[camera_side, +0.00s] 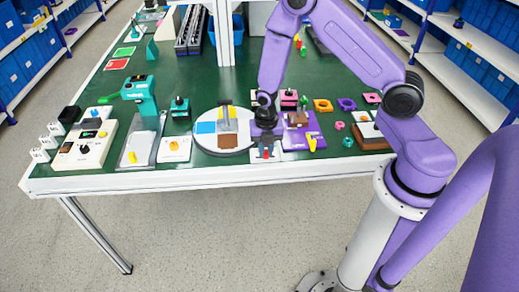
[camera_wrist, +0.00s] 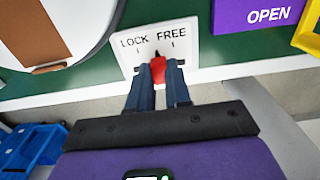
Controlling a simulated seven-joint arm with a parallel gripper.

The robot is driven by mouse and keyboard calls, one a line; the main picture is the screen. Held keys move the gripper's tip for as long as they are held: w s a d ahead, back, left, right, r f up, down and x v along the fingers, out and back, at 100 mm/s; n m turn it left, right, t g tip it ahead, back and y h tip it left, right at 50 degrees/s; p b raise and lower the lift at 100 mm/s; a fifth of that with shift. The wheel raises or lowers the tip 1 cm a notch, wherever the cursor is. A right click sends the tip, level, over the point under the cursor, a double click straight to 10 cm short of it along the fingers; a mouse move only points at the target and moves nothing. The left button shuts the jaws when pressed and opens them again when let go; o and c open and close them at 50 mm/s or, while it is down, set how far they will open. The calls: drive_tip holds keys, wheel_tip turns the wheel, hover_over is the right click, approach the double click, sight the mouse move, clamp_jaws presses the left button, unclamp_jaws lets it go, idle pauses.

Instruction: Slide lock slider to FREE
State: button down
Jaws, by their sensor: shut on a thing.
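The white switch plate (camera_wrist: 128,56) carries the printed words LOCK on the left and FREE on the right, with a small mark under each. The red lock slider (camera_wrist: 158,70) stands between my gripper's two fingers (camera_wrist: 157,74), which are closed on it. The slider's dark pointer sits about midway between the two marks. In the side view my gripper (camera_side: 265,150) reaches down at the table's front edge, over the white plate (camera_side: 263,160). The slider is tiny there and partly hidden by the fingers.
A round white disc (camera_side: 222,146) with coloured areas lies just left of the plate. A purple box marked OPEN (camera_wrist: 256,14) and a yellow part (camera_wrist: 308,32) are to the right. The green table's front edge (camera_wrist: 90,84) runs close below the plate.

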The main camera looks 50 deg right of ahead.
drive_tip(key=shift+s+d, duration=0.8)
drive_tip(key=shift+d, duration=0.1)
drive_tip(key=c, duration=1)
unclamp_jaws()
drive_tip(key=shift+s, duration=0.1)
drive_tip(key=shift+c, duration=0.2)
drive_tip(key=shift+r, duration=0.1)
drive_tip(key=shift+r, duration=0.65)
wheel_tip(320, 180, up, 16)
drive_tip(key=shift+a, duration=0.1)
